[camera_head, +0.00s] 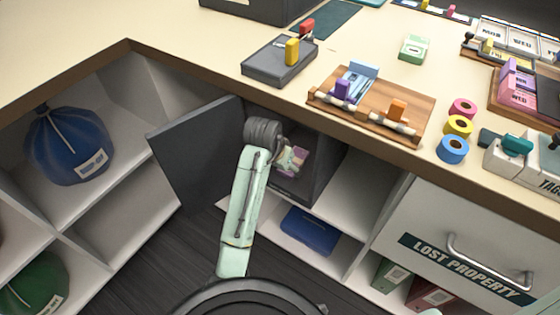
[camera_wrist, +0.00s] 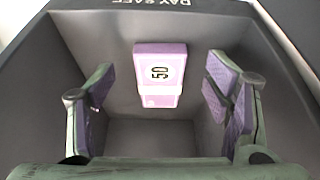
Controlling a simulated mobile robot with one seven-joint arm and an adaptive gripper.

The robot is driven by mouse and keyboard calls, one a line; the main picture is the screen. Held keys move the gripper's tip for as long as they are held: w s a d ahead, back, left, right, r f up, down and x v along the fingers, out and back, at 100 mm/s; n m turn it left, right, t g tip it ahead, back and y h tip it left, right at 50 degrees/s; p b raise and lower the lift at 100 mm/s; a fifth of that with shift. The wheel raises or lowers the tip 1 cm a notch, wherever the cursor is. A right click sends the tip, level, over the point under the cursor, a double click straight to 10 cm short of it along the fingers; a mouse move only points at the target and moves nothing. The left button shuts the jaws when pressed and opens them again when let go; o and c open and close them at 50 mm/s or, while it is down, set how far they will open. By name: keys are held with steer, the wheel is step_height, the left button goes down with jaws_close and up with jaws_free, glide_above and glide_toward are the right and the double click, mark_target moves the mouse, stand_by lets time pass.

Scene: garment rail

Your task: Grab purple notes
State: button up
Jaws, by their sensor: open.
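The purple notes (camera_wrist: 160,68) are a small purple block marked "50". In the wrist view they sit inside a dark grey box labelled "DAY SAFE" (camera_wrist: 215,25), near the upper middle. My gripper (camera_wrist: 160,108) is open, with one purple-padded finger on each side and the notes between and beyond them, apart from both fingers. In the head view my gripper (camera_head: 292,160) reaches into the open safe (camera_head: 318,178) under the counter. The notes are hard to make out there behind the gripper.
The safe's dark door (camera_head: 195,155) stands open to the left of my arm. The counter (camera_head: 215,70) overhangs the safe. A blue item (camera_head: 310,230) lies on the shelf below, and the "LOST PROPERTY" drawer (camera_head: 465,245) is at the right. The safe's walls surround my gripper closely.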

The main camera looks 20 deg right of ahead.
mark_target(293, 162)
steer(key=shift+x, duration=1.5)
steer(key=shift+c, duration=0.4)
steer(key=c, duration=1.2)
steer(key=shift+o, duration=0.2)
steer(key=shift+a, duration=0.1)
